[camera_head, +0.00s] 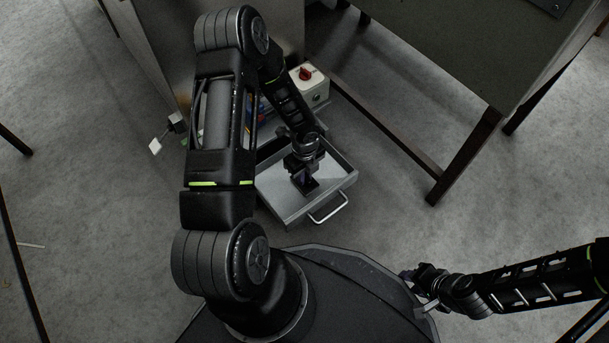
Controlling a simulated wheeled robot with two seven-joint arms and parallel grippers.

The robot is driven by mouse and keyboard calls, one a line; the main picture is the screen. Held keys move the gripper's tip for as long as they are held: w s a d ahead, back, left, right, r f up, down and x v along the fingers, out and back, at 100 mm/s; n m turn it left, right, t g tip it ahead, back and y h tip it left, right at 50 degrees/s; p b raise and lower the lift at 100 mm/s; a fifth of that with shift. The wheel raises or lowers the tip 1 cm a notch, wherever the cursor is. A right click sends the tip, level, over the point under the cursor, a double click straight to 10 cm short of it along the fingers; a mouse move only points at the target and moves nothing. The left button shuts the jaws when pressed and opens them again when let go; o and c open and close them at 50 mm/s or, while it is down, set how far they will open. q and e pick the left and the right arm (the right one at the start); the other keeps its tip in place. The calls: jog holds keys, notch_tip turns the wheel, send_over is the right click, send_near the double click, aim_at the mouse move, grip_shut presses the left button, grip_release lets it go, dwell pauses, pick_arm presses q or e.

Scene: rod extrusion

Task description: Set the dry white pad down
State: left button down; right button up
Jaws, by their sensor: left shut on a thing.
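My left gripper (307,184) points down into the open grey drawer (282,205) at the middle of the view. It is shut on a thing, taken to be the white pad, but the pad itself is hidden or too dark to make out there. I cannot tell whether it touches the drawer floor. My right gripper (424,291) is at the lower right, beside my base and apart from the drawer. Its fingers are small and dark, so their opening is unclear.
The drawer has a raised rim and a front handle (329,208). Behind it stands a pale box with a red knob (306,73). A small white piece (155,146) sticks out at the left. A table with dark legs (464,156) stands at the right. Grey floor is clear between.

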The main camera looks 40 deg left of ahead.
pick_arm(q)
jog(key=c, duration=1.4)
grip_release()
jog(key=shift+f, duration=0.1)
notch_tip(320, 180, up, 12)
jog(key=p, duration=0.5)
jog(key=shift+p, duration=0.4)
